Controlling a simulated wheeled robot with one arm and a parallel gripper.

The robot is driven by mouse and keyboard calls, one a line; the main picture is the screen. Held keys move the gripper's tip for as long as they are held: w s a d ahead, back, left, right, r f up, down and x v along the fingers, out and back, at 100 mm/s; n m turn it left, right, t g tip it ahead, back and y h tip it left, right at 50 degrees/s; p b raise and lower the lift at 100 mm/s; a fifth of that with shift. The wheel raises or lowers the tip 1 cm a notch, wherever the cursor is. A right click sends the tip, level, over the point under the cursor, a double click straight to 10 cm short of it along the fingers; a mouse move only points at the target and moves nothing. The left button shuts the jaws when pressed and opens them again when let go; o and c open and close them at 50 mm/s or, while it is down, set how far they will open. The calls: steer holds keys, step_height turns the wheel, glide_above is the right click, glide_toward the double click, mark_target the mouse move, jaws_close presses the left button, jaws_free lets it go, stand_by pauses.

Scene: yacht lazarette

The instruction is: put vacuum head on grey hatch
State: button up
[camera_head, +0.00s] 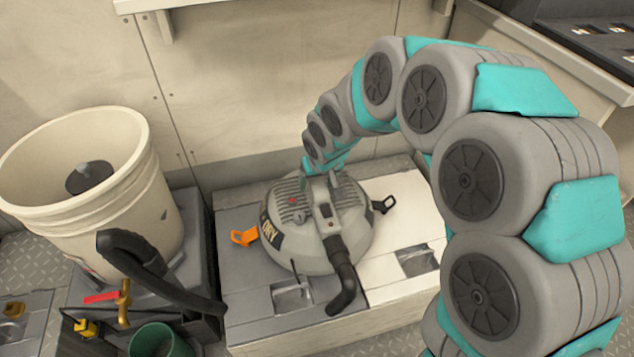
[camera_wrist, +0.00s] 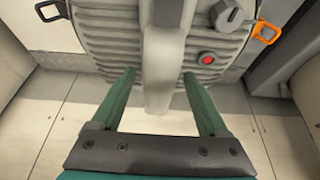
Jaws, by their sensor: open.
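The vacuum head (camera_head: 318,245) is a grey ribbed dome with a black hose stub, an orange latch and a black latch. It rests upright on the lid surface, across the seam between the grey hatch (camera_head: 252,308) on the left and a paler hatch (camera_head: 408,215) on the right. My gripper (camera_head: 322,172) is over the far side of its top. In the wrist view my gripper (camera_wrist: 158,77) is open, with one green finger on each side of the vacuum head's pale handle (camera_wrist: 163,60). A gap shows beside each finger. The dome hides part of both hatches.
A cream bucket (camera_head: 135,215) stands at the left on a dark box, with a black hose (camera_head: 150,265) curving from it towards the grey hatch. A green cup (camera_head: 160,343) is at the bottom left. A wall rises behind the hatches and a counter (camera_head: 560,55) is at the right.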

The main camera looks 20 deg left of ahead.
steer(key=v, duration=1.1)
steer(key=s+d+m+g+h, duration=0.1)
steer(key=s+d+m, duration=0.1)
steer(key=s+d, duration=0.6)
steer(key=s+d+m+g+h, duration=0.15)
steer(key=s+d, duration=0.25)
steer(key=d, duration=0.9)
steer(key=s+d+m+g, duration=0.1)
steer(key=s+d, duration=0.3)
steer(key=s, duration=0.5)
steer(key=s+d+m+g, duration=0.2)
steer(key=s+d, duration=0.2)
steer(key=s, duration=0.4)
steer(key=shift+s+b, duration=0.3)
steer(key=shift+s, duration=0.1)
steer(key=shift+f, duration=0.1)
